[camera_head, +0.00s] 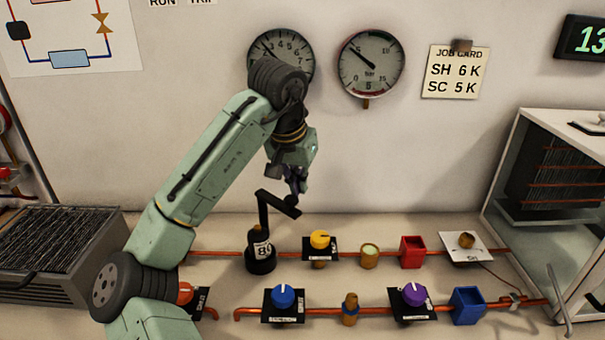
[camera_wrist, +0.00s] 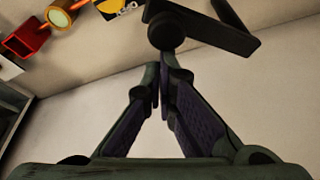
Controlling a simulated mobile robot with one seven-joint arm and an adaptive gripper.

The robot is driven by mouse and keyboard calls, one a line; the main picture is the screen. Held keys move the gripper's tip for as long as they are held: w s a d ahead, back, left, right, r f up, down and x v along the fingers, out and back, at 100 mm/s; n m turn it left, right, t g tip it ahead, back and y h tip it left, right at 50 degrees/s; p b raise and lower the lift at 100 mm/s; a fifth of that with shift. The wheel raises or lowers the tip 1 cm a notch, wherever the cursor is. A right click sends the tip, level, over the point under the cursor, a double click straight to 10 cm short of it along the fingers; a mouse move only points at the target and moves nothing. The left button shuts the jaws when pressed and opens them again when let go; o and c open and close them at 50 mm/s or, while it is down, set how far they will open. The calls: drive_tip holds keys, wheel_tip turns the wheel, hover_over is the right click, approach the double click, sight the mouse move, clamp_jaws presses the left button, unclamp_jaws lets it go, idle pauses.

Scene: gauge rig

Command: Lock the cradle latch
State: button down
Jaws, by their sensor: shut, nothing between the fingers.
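My gripper (camera_head: 298,188) is shut and empty, pointing down. Its fingertips (camera_wrist: 162,72) meet in the wrist view. Just beyond them is a black cranked handle (camera_wrist: 205,28) with a round end; I cannot tell whether they touch. In the head view the black handle (camera_head: 263,212) rises from a round black base (camera_head: 261,264) with a white number tag, then bends right to an end just below my gripper. No part is plainly marked as a cradle latch, and I cannot tell which one it is.
Copper pipes (camera_head: 340,313) run along the bench with yellow, blue (camera_head: 284,297) and purple (camera_head: 414,294) knobs. A red box (camera_head: 412,252) and a blue box (camera_head: 467,305) stand right. A glass-fronted cabinet (camera_head: 560,190) is far right. Two gauges hang on the wall.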

sight(288, 200)
drive_tip(key=s+a+m, duration=0.1)
drive_tip(key=m, duration=0.1)
drive_tip(key=s+a+m+h, duration=0.1)
drive_tip(key=m, duration=0.1)
drive_tip(key=s+m+g, duration=0.1)
drive_tip(key=m, duration=0.1)
drive_tip(key=shift+s+a+h+p, duration=0.3)
drive_tip(key=shift+s+a, duration=0.05)
drive_tip(key=shift+a, duration=0.05)
drive_tip(key=shift+s+a+m+g, duration=0.25)
drive_tip(key=shift+s+a+m, duration=0.15)
drive_tip(key=shift+a+m, duration=0.3)
drive_tip(key=shift+s+a+m+g, duration=0.25)
drive_tip(key=shift+s+a+m, duration=0.1)
drive_tip(key=shift+a+m, duration=0.35)
drive_tip(key=shift+a, duration=0.1)
